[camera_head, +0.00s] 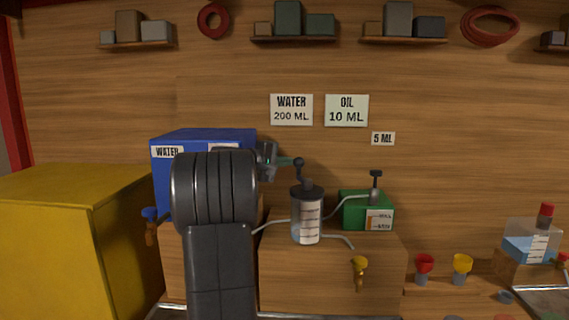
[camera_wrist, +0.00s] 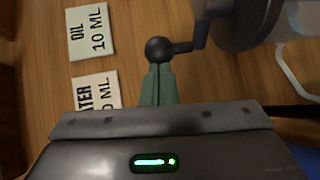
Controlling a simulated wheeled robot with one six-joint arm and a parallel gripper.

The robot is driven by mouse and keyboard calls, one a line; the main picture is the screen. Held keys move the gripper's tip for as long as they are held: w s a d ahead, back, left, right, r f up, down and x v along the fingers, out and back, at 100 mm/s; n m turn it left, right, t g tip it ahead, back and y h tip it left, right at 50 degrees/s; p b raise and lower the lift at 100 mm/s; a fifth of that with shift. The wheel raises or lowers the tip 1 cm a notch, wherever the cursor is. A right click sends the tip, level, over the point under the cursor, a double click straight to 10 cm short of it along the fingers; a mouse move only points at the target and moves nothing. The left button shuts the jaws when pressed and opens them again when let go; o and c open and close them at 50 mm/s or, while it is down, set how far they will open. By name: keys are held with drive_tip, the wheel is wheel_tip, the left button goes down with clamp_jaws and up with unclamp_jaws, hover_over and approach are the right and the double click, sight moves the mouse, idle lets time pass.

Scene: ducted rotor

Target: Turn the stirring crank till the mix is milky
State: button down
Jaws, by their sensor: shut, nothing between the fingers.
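The mixing jar (camera_head: 297,228) stands upright on a wooden block, with a dark lid (camera_head: 307,192). It looks greyish and clear above and paler low down; how milky the mix is I cannot tell. The stirring crank rises from the lid to a round dark knob (camera_head: 299,162). In the wrist view the knob (camera_wrist: 159,49) sits right at the tips of my gripper (camera_wrist: 158,70), whose green fingers are closed together. My gripper (camera_head: 287,162) comes from the left in the head view. Whether the fingertips touch the knob I cannot tell.
A blue water box (camera_head: 205,137) stands left, partly behind my arm. Signs reading WATER 200 ML (camera_head: 291,110) and OIL 10 ML (camera_head: 346,110) hang behind.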

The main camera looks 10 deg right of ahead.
wheel_tip(320, 180, up, 9)
drive_tip(key=s+a+f+n+t+y+p, duration=0.1)
drive_tip(key=s+a+f, duration=0.25)
drive_tip(key=s, duration=0.25)
drive_tip(key=s+a+f+n+t+y+p, duration=0.1)
drive_tip(key=s+a+f+t+p, duration=0.15)
drive_tip(key=s+a, duration=0.3)
drive_tip(key=shift+g, duration=0.45)
drive_tip(key=p+x, duration=0.3)
drive_tip(key=x, duration=1.1)
drive_tip(key=shift+d+f, duration=0.2)
drive_tip(key=shift+d, duration=0.05)
